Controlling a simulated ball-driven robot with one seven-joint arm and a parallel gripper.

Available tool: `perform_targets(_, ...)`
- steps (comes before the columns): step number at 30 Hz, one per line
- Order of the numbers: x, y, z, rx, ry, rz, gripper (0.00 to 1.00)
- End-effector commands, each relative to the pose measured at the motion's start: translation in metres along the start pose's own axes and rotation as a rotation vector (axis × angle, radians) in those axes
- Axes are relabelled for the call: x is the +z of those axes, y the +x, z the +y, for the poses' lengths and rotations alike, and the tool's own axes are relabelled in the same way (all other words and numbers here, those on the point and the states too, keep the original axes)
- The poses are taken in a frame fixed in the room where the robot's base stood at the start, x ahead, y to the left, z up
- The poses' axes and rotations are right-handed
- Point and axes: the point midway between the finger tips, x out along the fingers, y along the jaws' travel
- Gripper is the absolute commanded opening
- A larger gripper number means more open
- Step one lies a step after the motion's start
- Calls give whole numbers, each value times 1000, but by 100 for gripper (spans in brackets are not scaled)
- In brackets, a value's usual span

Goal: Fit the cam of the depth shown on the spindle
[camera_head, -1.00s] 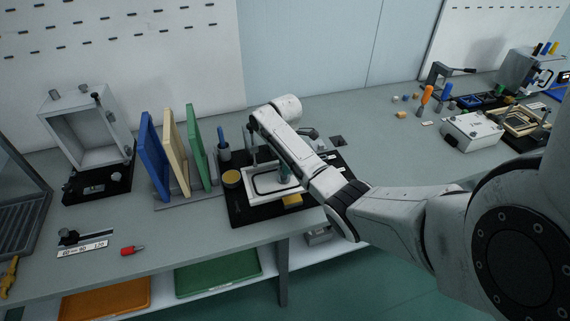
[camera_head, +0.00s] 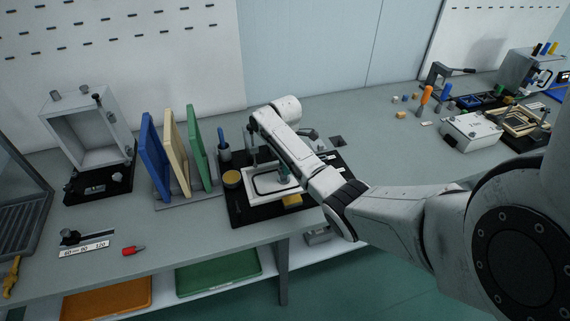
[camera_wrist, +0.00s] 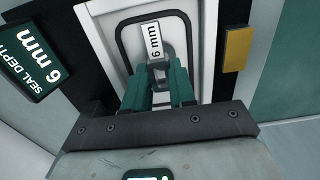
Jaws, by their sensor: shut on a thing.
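The green fingers of my gripper (camera_wrist: 160,88) are shut on a small grey part (camera_wrist: 158,68), which looks like a cam. A white tag reading "6 mm" (camera_wrist: 154,41) lies just beyond it; I cannot tell whether it is fixed to the part. The part is over a white panel (camera_wrist: 198,18) with a black seal loop. A dark green sign (camera_wrist: 32,62) reads "SEAL DEPTH 6 mm". The spindle cannot be made out; the fingers and part may hide it. In the head view, my gripper (camera_head: 284,175) is low over the white panel (camera_head: 262,187).
A yellow block (camera_wrist: 238,49) sits right of the panel on the black base (camera_head: 240,213).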

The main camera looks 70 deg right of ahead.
Motion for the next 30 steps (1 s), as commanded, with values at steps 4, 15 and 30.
perform_targets(4,0,0,0,0,0,0,0)
perform_targets(15,0,6,0,-1,0,0,0)
perform_targets(30,0,18,0,-1,0,0,0)
